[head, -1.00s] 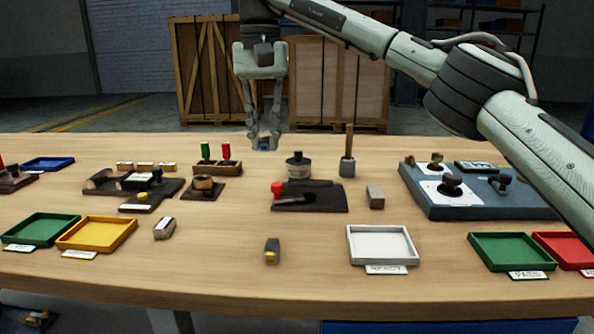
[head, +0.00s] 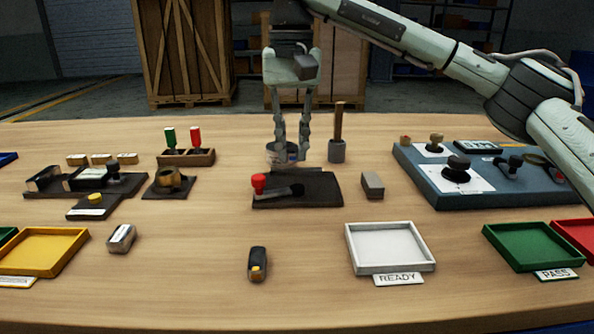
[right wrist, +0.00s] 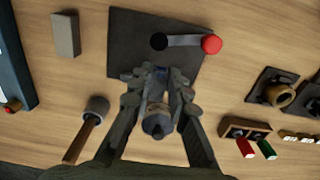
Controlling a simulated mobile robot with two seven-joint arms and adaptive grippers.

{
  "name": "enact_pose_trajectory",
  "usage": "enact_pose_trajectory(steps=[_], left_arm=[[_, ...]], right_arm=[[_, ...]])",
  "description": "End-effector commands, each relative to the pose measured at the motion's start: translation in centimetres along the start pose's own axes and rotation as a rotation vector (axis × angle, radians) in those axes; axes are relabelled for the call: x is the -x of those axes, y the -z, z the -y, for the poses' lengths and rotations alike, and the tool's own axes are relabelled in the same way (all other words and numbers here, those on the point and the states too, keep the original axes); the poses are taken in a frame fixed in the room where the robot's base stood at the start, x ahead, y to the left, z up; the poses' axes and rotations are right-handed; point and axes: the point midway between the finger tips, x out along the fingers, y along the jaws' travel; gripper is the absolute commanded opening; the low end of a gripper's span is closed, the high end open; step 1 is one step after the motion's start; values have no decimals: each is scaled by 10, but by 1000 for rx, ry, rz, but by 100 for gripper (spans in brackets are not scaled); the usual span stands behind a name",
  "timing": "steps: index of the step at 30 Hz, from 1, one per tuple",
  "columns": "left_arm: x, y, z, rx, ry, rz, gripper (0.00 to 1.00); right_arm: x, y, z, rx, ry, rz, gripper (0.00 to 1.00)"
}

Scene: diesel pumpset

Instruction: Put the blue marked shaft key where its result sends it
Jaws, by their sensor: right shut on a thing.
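My right gripper (head: 291,152) hangs over the back middle of the table, fingers pointing down, shut on a small piece with a blue patch. This looks like the blue marked shaft key (head: 293,157); its shape is mostly hidden by the fingertips. A grey pot (head: 271,155) stands right behind the fingertips, and it shows between the fingers in the right wrist view (right wrist: 157,124). The dark plate with a red-knobbed lever (head: 320,190) lies just in front of the gripper. A white READY tray (head: 350,252) and a green PASS tray (head: 497,246) stand at the front right. My left gripper is not in view.
A wooden-handled tool (head: 337,150) stands upright right of the gripper. A grey block (head: 373,185), a yellow-marked dark piece (head: 258,265) and a blue-grey test board (head: 450,199) lie further around. A yellow tray (head: 42,268) is at left. The front middle has free wood.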

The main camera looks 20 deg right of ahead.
Motion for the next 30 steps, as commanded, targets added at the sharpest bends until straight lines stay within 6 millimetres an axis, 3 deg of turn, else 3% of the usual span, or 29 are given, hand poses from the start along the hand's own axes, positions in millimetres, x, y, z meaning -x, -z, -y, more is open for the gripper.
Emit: enact_pose_trajectory(steps=[6, 14, 25, 26, 30], left_arm=[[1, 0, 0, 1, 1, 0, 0], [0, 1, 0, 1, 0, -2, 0], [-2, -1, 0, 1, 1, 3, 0], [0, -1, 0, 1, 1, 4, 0], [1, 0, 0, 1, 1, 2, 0]], right_arm=[[-10, -4, -9, 0, -1, 1, 0], [-44, -4, -9, 1, 0, 2, 0], [-49, -4, -8, 1, 1, 0, 0], [-48, -4, -8, 1, 1, 0, 20], [-48, -4, -8, 0, 0, 0, 37]])
